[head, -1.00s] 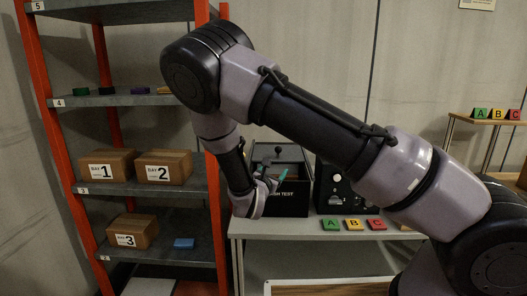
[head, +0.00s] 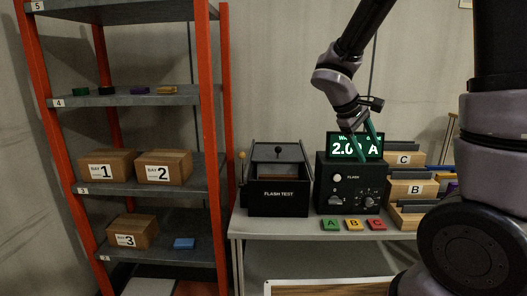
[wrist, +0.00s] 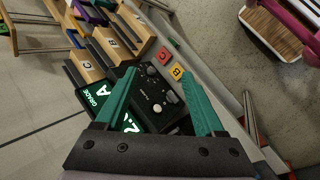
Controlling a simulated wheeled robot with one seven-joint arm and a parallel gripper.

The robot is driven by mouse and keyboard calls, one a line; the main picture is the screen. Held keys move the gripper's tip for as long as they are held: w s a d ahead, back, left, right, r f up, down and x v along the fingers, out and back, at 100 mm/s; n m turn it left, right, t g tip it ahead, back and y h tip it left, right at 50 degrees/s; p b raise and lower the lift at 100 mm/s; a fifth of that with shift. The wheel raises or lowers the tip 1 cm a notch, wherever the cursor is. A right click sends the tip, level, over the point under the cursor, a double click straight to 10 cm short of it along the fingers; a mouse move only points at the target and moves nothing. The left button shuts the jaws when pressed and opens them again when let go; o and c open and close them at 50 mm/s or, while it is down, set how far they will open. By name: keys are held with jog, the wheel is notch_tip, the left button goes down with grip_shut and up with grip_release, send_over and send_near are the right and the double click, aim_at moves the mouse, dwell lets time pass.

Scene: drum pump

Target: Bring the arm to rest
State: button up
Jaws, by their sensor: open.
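My gripper (head: 367,140) is up in front of the lit display of the black flash instrument (head: 347,190), its green fingers pointing down. In the wrist view my gripper (wrist: 165,103) has its two green fingers spread wide, with nothing held between them. The instrument's dark face with knobs (wrist: 160,92) shows beyond the fingers. I cannot tell whether the fingers touch the display. My arm reaches up from the right side of the head view, and its upper part runs out of the frame.
The flash test box (head: 278,195) stands on the bench left of the instrument. Green, yellow and red tiles (head: 353,225) lie along the front edge. Wooden bins A, B and C (head: 407,188) stand to the right. An orange-framed shelf (head: 217,130) holding cartons rises at left.

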jog(key=s+a+r+m+t+y, duration=0.3)
jog(key=s+r+m+t+y, duration=0.2)
jog(key=s+r, duration=0.8)
notch_tip(320, 180, up, 2)
jog(key=m+y, duration=0.3)
jog(key=m, duration=0.2)
jog(key=shift+s+a+m+y, duration=0.15)
jog(key=shift+m+y, duration=0.15)
dwell(0.4)
